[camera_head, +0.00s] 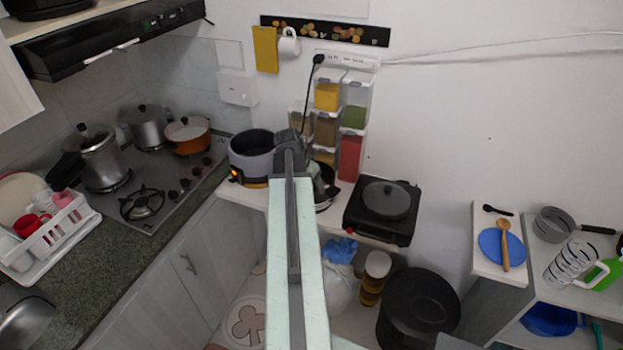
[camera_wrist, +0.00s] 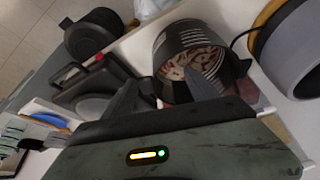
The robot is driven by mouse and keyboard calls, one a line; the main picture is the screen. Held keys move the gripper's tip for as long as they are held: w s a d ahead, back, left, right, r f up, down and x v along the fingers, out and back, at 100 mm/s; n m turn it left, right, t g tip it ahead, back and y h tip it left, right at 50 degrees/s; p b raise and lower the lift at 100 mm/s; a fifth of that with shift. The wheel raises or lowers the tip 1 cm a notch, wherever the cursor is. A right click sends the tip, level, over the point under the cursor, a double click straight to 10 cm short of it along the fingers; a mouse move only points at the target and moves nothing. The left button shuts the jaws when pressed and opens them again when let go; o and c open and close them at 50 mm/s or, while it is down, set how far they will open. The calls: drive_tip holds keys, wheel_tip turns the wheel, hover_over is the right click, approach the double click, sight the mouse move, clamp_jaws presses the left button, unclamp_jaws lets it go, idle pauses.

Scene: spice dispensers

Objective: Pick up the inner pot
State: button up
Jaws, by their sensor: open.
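My gripper (camera_wrist: 165,88) is open at the pot. One dark finger overlaps the pot's mouth and the other is to its left. I cannot tell whether either touches it. My gripper (camera_head: 305,160) is partly hidden in the head view.
A grey rice cooker body (camera_head: 252,152) with an orange light stands left of my arm. Clear spice dispensers (camera_head: 352,150) stand behind. A stove (camera_head: 143,204) is at the left.

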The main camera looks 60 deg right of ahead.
drive_tip(key=m, duration=0.1)
approach(331, 192)
drive_tip(key=b+x, duration=0.7)
drive_tip(key=x, duration=0.2)
drive_tip(key=shift+w+d, duration=0.1)
drive_tip(key=shift+r, duration=0.2)
clamp_jaws()
